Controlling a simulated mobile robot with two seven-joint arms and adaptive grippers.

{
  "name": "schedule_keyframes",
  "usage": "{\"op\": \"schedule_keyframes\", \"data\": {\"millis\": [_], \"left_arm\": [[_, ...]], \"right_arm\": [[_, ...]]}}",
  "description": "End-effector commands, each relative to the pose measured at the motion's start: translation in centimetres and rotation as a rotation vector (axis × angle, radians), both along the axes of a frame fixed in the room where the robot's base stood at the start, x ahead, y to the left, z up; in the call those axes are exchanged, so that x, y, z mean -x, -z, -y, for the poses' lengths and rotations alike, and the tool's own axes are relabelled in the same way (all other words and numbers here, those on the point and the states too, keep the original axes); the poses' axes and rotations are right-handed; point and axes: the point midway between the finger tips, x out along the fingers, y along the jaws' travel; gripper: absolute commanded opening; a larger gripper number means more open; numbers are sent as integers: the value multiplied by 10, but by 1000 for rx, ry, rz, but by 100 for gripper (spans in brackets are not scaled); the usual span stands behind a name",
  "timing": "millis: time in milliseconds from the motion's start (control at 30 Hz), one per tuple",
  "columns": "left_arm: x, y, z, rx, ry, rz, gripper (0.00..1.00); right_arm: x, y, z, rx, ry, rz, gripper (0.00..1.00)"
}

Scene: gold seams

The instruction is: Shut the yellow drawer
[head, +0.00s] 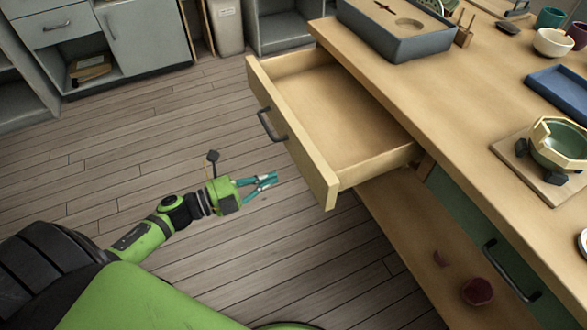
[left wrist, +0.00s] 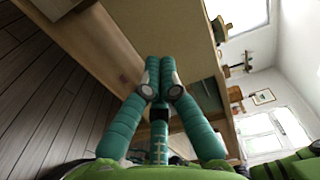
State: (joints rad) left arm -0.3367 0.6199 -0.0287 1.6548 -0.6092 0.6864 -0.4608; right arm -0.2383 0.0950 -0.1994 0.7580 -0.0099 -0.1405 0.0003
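The yellow drawer (head: 322,176) is pulled far out of the wooden workbench in the head view, and its inside is empty. Its pale yellow front has a dark bar handle (head: 270,125) and faces left. My left gripper (head: 275,178) is left of the front's near end, apart from it in the head view, with its fingers pointing toward it. The teal fingertips are together in the left wrist view (left wrist: 160,62), with nothing seen between them. A pale panel lies beyond them there; I cannot tell how far off. My right gripper is not in view.
The workbench top (head: 450,110) carries a grey-blue tray box (head: 385,40), a blue tray (head: 560,90) and a green bowl in a wooden frame (head: 556,145). A green drawer (head: 470,225) below is shut. The plank floor left of the yellow drawer is clear.

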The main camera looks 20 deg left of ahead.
Motion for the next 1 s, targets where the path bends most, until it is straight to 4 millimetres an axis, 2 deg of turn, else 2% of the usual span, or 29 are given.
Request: {"op": "schedule_keyframes", "data": {"millis": [100,300,1000], "left_arm": [[-20,-2,16,2,-1,4,0],[-42,-1,35,2,-1,1,0],[-57,0,48,2,-1,1,0]], "right_arm": [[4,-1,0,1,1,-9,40],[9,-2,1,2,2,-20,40],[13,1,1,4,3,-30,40]]}}
